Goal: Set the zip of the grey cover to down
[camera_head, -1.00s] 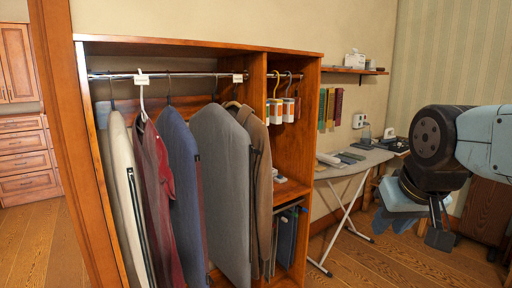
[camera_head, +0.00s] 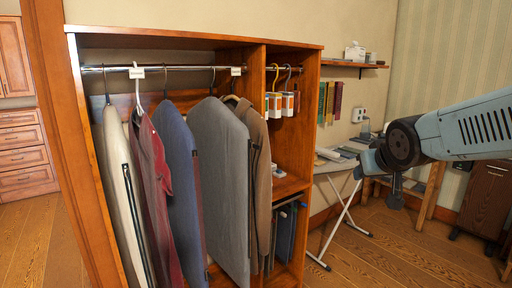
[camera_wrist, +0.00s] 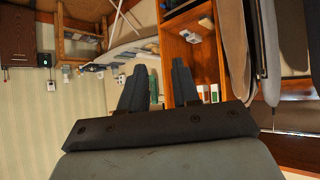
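The grey cover (camera_head: 220,180) hangs from the rail between the blue cover (camera_head: 180,165) and the brown coat (camera_head: 260,170). Its zip (camera_head: 251,190) shows as a dark line down its right edge; the slider's height is too small to tell. In the wrist view the grey cover (camera_wrist: 269,50) is at the right, beside the brown coat (camera_wrist: 234,40). My gripper (camera_head: 395,198) is right of the wardrobe in the head view, well apart from the cover. In the wrist view its two fingers (camera_wrist: 160,85) stand apart with nothing between them.
The wooden wardrobe (camera_head: 293,75) has a right column with small hanging boxes (camera_head: 280,104) and a shelf. An ironing board (camera_head: 335,166) stands behind my gripper, with items on it. A wall shelf (camera_head: 350,65) is above. The floor (camera_head: 350,265) in front is clear.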

